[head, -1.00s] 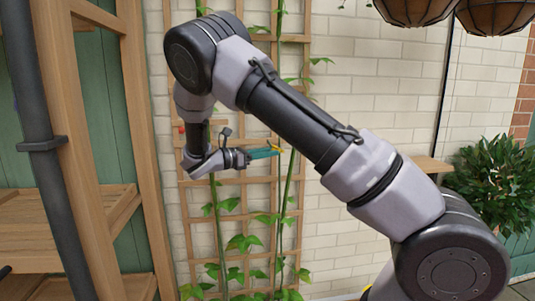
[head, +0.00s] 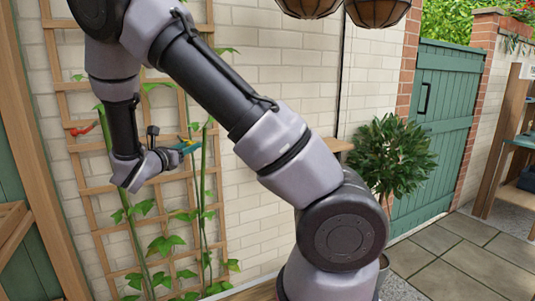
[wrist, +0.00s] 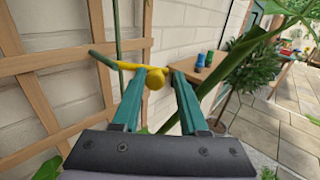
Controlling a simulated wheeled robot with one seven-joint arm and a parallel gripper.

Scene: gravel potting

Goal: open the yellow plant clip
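The yellow plant clip (wrist: 155,78) shows in the wrist view as a bar with a round knob, at my fingertips. A green rod-like piece meets its left end. My gripper (wrist: 156,82) has two teal fingers, spread apart, with the knob between their tips. A gap shows between the knob and the right finger; contact on the left is unclear. In the head view my gripper (head: 187,146) is small, in front of the trellis, with a bit of yellow (head: 188,139) at its tips. How the clip sits on the stem is not clear.
A wooden trellis (head: 92,205) with climbing green stems stands against the pale brick wall. A red clip (head: 82,129) is left of my gripper. A large leaf (wrist: 250,45) hangs close on the right.

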